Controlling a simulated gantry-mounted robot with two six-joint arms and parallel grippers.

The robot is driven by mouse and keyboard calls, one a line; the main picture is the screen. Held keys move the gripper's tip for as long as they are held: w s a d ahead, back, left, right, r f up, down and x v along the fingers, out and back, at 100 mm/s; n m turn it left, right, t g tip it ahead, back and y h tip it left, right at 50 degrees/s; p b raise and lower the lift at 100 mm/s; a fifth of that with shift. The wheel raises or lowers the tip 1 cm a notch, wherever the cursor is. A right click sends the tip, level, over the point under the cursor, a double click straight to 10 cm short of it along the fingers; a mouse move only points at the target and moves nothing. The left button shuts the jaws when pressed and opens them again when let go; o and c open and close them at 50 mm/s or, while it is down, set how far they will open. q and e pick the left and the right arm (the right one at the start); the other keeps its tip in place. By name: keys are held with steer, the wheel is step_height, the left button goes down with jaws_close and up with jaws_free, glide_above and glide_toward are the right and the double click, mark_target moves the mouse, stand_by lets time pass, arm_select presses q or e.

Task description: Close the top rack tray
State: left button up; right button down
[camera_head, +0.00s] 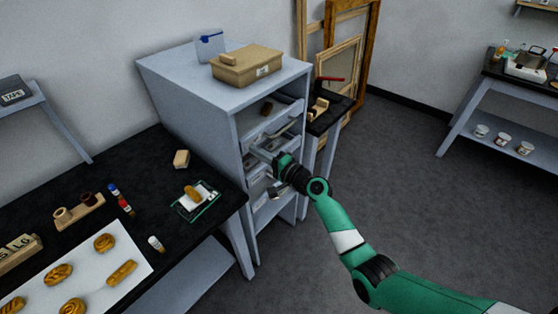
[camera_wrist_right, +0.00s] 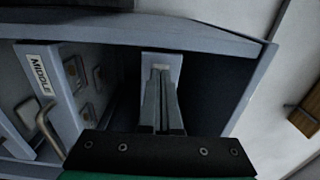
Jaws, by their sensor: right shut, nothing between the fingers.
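The grey-blue rack (camera_head: 187,105) stands against the wall with its open front facing right. Trays and shelves show in its front, but my arm covers part of them, and I cannot tell how far the top tray is out. My right gripper (camera_head: 262,156) is at the rack's front, around mid-height. In the right wrist view its fingers (camera_wrist_right: 160,75) are together and empty, reaching into a dark gap between grey panels. A tray front labelled MIDDLE (camera_wrist_right: 42,78) is left of the fingers, with a bent metal handle (camera_wrist_right: 45,128). My left gripper is out of view.
A black table (camera_head: 120,180) with pastries and small items is at left. Wooden frames (camera_head: 345,60) lean behind the rack. The floor at right is clear.

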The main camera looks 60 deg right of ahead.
steer(key=s+a+p, duration=0.1)
steer(key=s+p, duration=0.1)
steer(key=s, duration=1.1)
steer(key=shift+p, duration=0.35)
steer(key=shift+a, duration=0.15)
